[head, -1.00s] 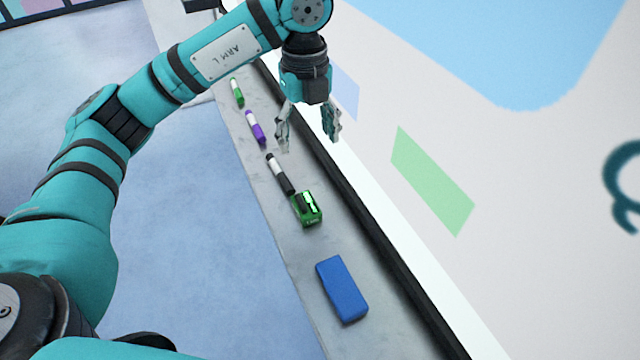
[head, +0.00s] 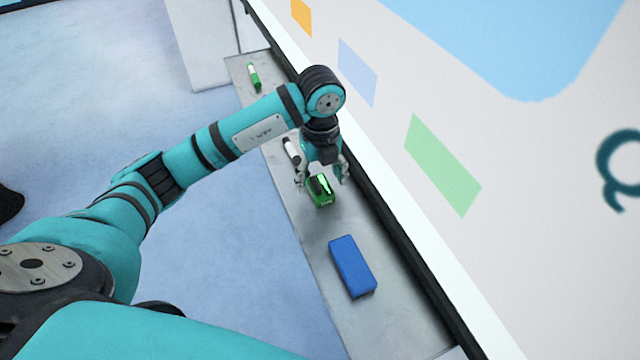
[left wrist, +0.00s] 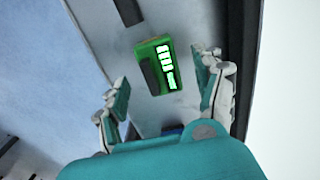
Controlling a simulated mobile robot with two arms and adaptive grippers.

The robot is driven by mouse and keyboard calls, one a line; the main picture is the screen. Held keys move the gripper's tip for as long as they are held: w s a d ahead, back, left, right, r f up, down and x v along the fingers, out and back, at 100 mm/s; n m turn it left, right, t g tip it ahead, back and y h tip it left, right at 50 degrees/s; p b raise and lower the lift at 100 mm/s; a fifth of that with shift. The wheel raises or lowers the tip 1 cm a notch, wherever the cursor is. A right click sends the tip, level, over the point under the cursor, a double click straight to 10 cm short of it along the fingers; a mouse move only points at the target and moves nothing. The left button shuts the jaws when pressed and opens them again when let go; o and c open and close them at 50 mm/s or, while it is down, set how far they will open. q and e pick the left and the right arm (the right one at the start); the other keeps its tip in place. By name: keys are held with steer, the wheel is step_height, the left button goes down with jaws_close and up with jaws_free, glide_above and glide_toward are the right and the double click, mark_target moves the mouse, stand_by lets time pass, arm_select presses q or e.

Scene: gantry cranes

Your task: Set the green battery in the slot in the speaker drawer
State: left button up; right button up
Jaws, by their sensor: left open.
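The green battery (head: 321,190) lies on the narrow grey ledge. In the left wrist view the battery (left wrist: 150,66) shows lit bright green bars and a dark strip along one side. My left gripper (head: 322,176) is open above it; in the left wrist view the fingers (left wrist: 160,95) stand to either side of the battery's near end, apart from it. No speaker drawer or slot shows in these views. My right gripper is not in view.
A blue block (head: 352,266) lies on the ledge (head: 300,215) nearer to me. A black and white marker (head: 292,150) lies just beyond the battery, and a green marker (head: 254,76) farther off. The whiteboard (head: 520,200) rises along the right side.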

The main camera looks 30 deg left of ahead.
arm_select(q)
steer(key=shift+f, duration=0.95)
steer(key=c, duration=1.4)
jaws_close()
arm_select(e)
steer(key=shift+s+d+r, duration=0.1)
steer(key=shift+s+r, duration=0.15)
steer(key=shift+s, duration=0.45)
arm_select(q)
steer(key=shift+r, duration=0.15)
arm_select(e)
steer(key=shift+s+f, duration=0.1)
